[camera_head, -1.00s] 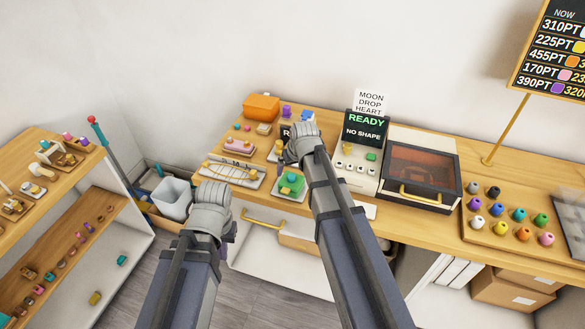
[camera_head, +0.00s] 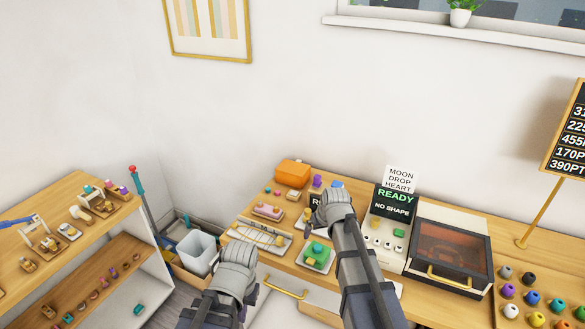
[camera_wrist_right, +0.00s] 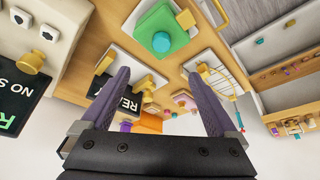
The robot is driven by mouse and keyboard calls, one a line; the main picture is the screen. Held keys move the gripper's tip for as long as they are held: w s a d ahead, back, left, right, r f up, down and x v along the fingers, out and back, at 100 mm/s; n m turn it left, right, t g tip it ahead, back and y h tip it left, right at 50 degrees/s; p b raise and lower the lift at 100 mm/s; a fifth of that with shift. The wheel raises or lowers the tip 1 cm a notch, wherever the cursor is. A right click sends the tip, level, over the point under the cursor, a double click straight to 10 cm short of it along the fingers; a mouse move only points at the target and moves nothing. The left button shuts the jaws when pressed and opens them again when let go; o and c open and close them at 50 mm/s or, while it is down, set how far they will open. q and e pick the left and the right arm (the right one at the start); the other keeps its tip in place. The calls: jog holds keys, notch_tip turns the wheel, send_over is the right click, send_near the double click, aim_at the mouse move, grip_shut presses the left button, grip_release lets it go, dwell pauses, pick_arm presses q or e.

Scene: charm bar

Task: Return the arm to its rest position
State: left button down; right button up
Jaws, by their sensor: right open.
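My right gripper is open and empty in the right wrist view (camera_wrist_right: 162,76), with its two purple fingers spread apart. My left arm's grey wrist (camera_head: 237,268) is low in the head view, in front of the counter. The left fingers are hidden behind it, so I cannot see whether they are open.
The counter holds a green block (camera_head: 317,250), an orange box (camera_head: 293,173), a dark-windowed oven (camera_head: 450,255) and several coloured beads (camera_head: 532,298) at right. A white bin (camera_head: 197,252) stands on the left, beside a shelf (camera_head: 60,210) of small items.

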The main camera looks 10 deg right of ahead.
jog(key=s+a+f+n+g+b, duration=0.1)
jog(key=s+a+f, duration=0.1)
jog(key=s+a, duration=0.2)
jog(key=s+a+f+n+g+h+b, duration=0.1)
jog(key=s+a, duration=0.4)
jog(key=s, duration=0.6)
jog(key=s+a+f+g+b, duration=0.2)
jog(key=s+a+f+g, duration=0.1)
jog(key=s, duration=0.5)
jog(key=shift+a+f+n+h+b, duration=0.2)
jog(key=shift+a+n+h+b, duration=0.2)
jog(key=shift+a, duration=0.3)
